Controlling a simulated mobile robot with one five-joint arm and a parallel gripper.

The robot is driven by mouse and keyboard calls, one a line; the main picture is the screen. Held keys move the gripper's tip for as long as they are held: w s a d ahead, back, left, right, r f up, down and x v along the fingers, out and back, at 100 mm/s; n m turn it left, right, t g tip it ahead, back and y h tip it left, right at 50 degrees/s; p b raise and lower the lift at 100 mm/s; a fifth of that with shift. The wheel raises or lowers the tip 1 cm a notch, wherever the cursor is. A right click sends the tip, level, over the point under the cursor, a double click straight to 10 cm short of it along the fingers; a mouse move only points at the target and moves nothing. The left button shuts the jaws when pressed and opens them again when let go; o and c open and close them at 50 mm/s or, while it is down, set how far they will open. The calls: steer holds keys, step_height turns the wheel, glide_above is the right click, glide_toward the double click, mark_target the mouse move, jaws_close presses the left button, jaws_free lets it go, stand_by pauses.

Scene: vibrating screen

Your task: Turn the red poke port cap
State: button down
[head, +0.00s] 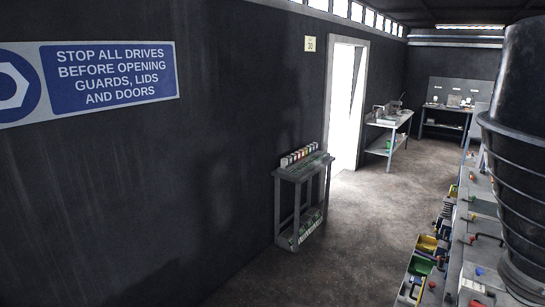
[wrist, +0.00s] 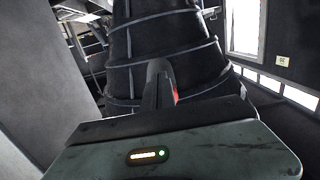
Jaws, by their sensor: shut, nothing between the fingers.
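In the wrist view my gripper (wrist: 160,70) points up at a dark, ribbed, tapering vessel, and its fingers look shut and empty. A small red patch (wrist: 175,93) shows just right of the fingers; it may be the red poke port cap, but most of it is hidden and I cannot tell. I cannot tell whether the fingers touch it. The dark ribbed vessel (wrist: 190,52) fills the upper middle of the wrist view. It also stands at the right edge of the head view (head: 525,170), where my gripper does not show.
A bench (head: 455,282) with coloured bins and small red, yellow and blue parts runs along the right of the head view. A small grey stand (head: 290,172) is against the dark left wall. Open floor (head: 370,225) lies between them, leading to a bright doorway (head: 345,100).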

steer(key=shift+s+d+r, duration=0.15)
steer(key=shift+s+d, duration=0.4)
steer(key=shift+d, duration=0.3)
steer(key=shift+s+d, duration=0.1)
steer(key=p+v, duration=0.1)
steer(key=v, duration=0.5)
steer(key=shift+r+p, duration=0.3)
steer(key=shift+r, duration=0.1)
stand_by(0.4)
